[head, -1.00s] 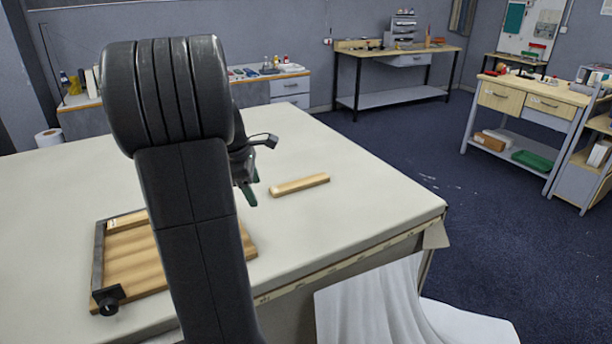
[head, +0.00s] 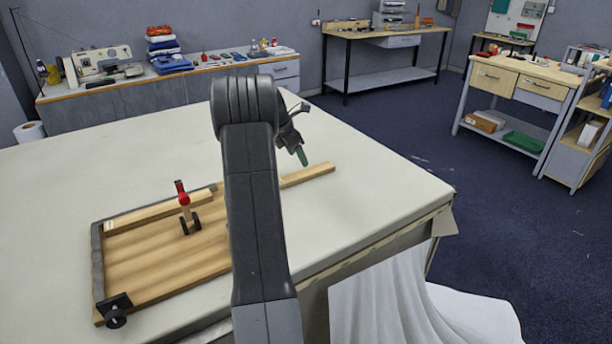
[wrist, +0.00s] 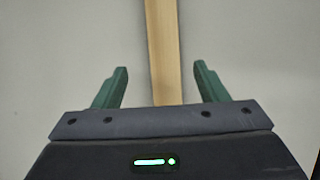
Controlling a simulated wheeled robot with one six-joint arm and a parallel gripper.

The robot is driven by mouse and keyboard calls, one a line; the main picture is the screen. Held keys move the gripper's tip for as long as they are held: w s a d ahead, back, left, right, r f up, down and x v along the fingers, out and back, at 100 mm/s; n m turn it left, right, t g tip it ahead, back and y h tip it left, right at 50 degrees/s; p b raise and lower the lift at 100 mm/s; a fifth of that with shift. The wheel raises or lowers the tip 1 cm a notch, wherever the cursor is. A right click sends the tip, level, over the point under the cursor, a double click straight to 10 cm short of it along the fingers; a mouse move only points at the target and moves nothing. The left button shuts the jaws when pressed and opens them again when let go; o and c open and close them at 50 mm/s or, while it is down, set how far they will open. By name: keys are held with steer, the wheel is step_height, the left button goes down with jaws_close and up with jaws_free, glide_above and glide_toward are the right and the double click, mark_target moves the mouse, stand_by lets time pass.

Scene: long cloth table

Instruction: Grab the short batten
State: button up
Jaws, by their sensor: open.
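The short batten (head: 312,174) is a pale wooden strip lying flat on the cloth table, to the right of my arm in the head view. My arm hides its left end there. In the wrist view the batten (wrist: 164,50) runs from the top edge down between the green fingers. My gripper (wrist: 160,85) is open, with one finger on each side of the batten and a gap to both. In the head view my gripper (head: 302,156) is just above and behind the batten, partly hidden by my arm.
A wooden board (head: 170,262) with a dark edge frame, a longer batten (head: 160,212) and a red-handled clamp (head: 184,200) lies left of my arm. White cloth (head: 400,295) hangs at the table's front. The tabletop behind is clear.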

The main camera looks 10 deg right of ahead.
mark_target(305, 172)
steer(key=shift+s+x, duration=0.15)
steer(key=shift+x, duration=1.6)
steer(key=shift+s+x, duration=0.15)
steer(key=shift+x, duration=1.55)
steer(key=c, duration=1.1)
